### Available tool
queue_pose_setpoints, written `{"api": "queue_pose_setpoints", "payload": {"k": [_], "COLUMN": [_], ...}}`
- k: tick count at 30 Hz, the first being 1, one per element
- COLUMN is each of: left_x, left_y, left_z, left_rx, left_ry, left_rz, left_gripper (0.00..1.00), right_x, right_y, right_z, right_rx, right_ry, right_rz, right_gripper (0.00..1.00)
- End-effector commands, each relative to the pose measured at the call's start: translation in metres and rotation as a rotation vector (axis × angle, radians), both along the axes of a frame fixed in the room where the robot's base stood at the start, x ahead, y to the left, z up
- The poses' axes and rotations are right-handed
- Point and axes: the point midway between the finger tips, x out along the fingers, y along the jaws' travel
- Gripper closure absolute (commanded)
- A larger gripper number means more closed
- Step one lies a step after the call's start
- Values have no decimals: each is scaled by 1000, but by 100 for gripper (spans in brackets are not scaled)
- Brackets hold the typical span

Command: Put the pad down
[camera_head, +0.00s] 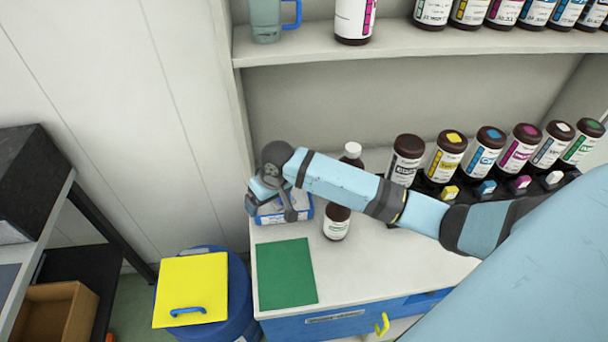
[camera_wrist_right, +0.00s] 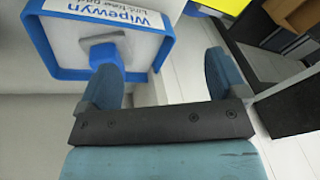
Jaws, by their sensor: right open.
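A white, blue-edged box (camera_head: 290,213) lettered "Wipewyn" stands at the counter's left back. It also shows in the wrist view (camera_wrist_right: 62,30), with a grey slot and a small blue piece (camera_wrist_right: 106,53) at it. I cannot tell whether that piece is a pad. My right gripper (camera_head: 280,200) is over the box in the head view, partly covering it. In the wrist view its two blue fingers (camera_wrist_right: 160,72) are apart with nothing between them. One finger overlaps the blue piece from this view. No loose pad shows clearly. My left gripper is not in view.
A green mat (camera_head: 286,273) lies flat at the counter's front left. A brown bottle (camera_head: 337,224) stands beside it, partly behind my right arm. Several ink bottles (camera_head: 447,157) stand in a rack to the right. A yellow lid (camera_head: 192,285) tops a blue bin (camera_head: 236,312).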

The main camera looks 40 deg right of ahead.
Motion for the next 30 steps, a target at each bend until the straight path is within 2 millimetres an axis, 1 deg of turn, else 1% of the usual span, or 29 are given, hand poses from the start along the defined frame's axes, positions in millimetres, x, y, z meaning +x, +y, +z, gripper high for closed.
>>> {"api": "queue_pose_setpoints", "payload": {"k": [1,3,5,6,8,9,11,15,18,21,24,27,30], "left_x": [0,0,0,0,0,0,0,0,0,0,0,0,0], "left_y": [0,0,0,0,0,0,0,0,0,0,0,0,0], "left_z": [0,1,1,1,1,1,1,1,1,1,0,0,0], "left_rx": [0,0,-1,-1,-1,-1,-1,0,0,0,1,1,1], "left_ry": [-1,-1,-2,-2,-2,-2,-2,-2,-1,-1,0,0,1], "left_rz": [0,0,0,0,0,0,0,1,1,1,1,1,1], "left_gripper": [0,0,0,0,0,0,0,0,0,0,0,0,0], "right_x": [-21,-41,-58,-70,-88,-100,-119,-167,-194,-215,-229,-235,-236], "right_y": [20,41,55,62,68,69,68,58,49,42,36,34,34], "right_z": [-15,-25,-30,-33,-40,-45,-55,-74,-80,-83,-84,-85,-84], "right_rx": [55,115,158,181,203,209,205,157,110,68,39,25,21], "right_ry": [-53,-153,-241,-297,-377,-427,-495,-633,-703,-751,-779,-794,-799], "right_rz": [32,66,86,94,97,96,90,82,84,91,98,101,103], "right_gripper": [9,9,9,9,9,9,9,9,9,9,9,9,9]}}
